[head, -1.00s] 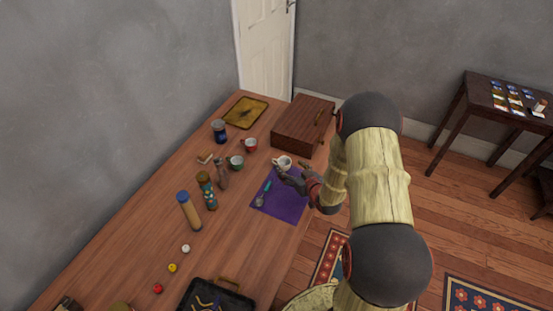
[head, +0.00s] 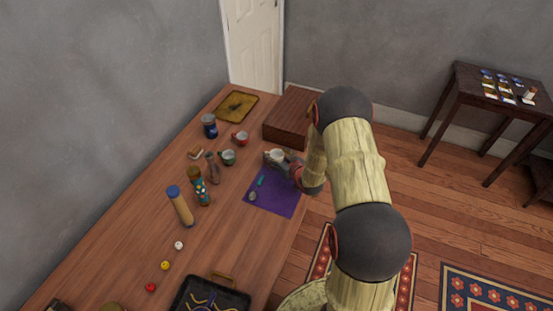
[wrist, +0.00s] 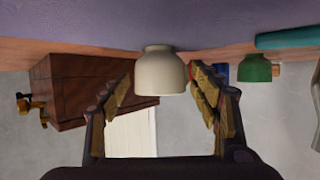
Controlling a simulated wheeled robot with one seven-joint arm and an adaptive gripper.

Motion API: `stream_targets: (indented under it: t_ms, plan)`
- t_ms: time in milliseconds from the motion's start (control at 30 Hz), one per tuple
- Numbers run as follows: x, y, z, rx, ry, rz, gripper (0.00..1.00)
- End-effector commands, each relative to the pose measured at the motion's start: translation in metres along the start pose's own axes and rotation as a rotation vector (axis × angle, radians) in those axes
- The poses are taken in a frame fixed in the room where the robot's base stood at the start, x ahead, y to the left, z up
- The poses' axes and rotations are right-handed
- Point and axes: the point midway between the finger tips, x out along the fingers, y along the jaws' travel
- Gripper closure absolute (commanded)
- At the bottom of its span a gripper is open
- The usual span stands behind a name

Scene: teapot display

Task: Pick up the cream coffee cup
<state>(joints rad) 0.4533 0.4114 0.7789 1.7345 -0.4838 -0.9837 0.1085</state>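The cream coffee cup (head: 276,155) stands by the far edge of the purple cloth (head: 283,204) on the wooden table. In the wrist view, which looks upside down, the cream cup (wrist: 161,74) sits between the two fingers. My gripper (wrist: 163,85) is open around it, with a narrow gap showing on each side. In the head view my gripper (head: 279,161) is at the cup and partly covers it. Whether either finger touches the cup cannot be told for certain.
A wooden box (head: 289,120) stands close behind the cup. A green cup (head: 228,157) and a red cup (head: 240,138) stand to its left. A spoon (head: 253,196) and a teal item (head: 261,181) lie on the cloth. Bottles stand further left.

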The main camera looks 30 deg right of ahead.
Motion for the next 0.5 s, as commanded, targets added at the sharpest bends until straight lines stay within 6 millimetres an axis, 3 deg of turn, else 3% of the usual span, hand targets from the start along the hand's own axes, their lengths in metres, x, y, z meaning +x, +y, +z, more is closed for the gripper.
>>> stream_targets:
  t_ms: [500]
  plan:
    - [-0.0003, 0.0, 0.0002, 0.0, 0.0, 0.0, 0.69]
